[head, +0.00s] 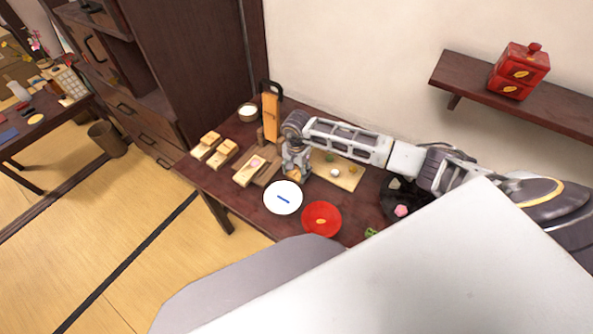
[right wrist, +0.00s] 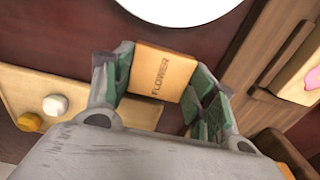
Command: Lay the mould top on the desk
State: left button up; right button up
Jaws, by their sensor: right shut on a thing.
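My right gripper (head: 296,170) is over the dark red-brown desk (head: 222,187), just behind a white plate. In the right wrist view, the gripper (right wrist: 165,85) is shut on a light wooden block (right wrist: 163,70) marked FLOWER, probably the mould top. The block sits between the green finger pads, and part of it is hidden by the gripper. I cannot tell whether it touches the desk (right wrist: 60,40). A pale wooden piece with a pink sweet (head: 256,162) lies left of the gripper. My left gripper is not in view.
The white plate (head: 283,205) with a blue mark and a red plate (head: 321,225) are at the desk's front. A pale board (head: 348,181) with small sweets is right of the gripper. Two wooden pieces (head: 222,153) and an orange upright holder (head: 270,115) stand left and behind.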

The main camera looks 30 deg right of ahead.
aim_at(297, 172)
jog(key=shift+f, duration=0.15)
jog(key=o, duration=0.9)
jog(key=shift+o, duration=0.2)
jog(key=shift+r, duration=0.2)
notch_tip(297, 172, up, 6)
jog(key=shift+r, duration=0.15)
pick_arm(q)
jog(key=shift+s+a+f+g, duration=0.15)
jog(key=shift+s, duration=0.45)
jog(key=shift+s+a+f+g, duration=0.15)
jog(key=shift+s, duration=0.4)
pick_arm(e)
jog(key=shift+r, duration=2.8)
